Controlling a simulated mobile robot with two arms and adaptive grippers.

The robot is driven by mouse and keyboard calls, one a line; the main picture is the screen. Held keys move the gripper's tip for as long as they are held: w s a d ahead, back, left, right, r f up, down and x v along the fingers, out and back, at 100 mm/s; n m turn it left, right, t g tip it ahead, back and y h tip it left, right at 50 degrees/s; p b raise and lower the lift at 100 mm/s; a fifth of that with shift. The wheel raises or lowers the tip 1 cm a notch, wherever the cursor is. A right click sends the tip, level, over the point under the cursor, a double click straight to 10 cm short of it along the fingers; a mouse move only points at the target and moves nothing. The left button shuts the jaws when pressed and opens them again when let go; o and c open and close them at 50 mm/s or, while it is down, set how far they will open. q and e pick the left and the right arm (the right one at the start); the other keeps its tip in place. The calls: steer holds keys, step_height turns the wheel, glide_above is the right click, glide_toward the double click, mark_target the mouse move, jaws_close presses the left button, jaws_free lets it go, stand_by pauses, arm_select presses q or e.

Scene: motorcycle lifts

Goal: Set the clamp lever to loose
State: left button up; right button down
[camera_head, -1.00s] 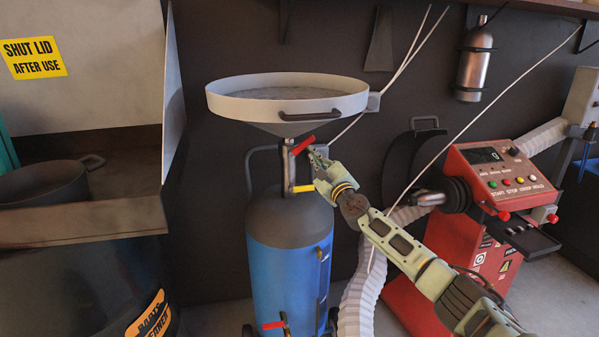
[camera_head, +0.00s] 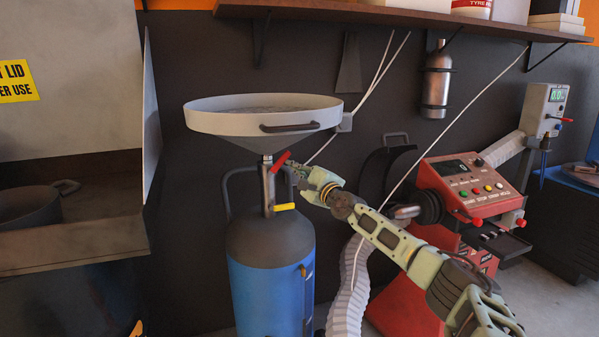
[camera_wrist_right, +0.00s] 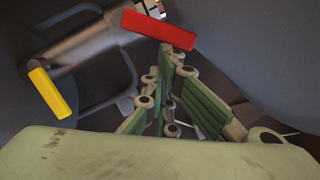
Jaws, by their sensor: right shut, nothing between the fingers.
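A red lever (camera_head: 281,161) sits on the upright tube under the wide drain pan (camera_head: 250,122). It slants up to the right. A yellow lever (camera_head: 285,207) sticks out lower on the same tube, about level. I cannot tell which is the clamp lever. My right gripper (camera_head: 293,169) is shut and empty, its tips close by the red lever's right side. In the wrist view the red lever (camera_wrist_right: 158,29) lies just beyond the fingers (camera_wrist_right: 165,95), and the yellow lever (camera_wrist_right: 50,93) is at the left. I cannot tell whether the fingers touch the red lever. My left gripper is not in view.
The blue tank (camera_head: 265,290) stands below the tube. A red machine with a button panel (camera_head: 472,188) is at the right, and a pale ribbed hose (camera_head: 350,290) hangs between. A shelf (camera_head: 400,18) runs above. A parts-washer basin (camera_head: 80,235) is at the left.

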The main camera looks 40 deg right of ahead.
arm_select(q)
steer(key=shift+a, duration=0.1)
arm_select(e)
steer(key=shift+w+a+r, duration=0.15)
steer(key=shift+a+r, duration=0.05)
steer(key=shift+a, duration=0.15)
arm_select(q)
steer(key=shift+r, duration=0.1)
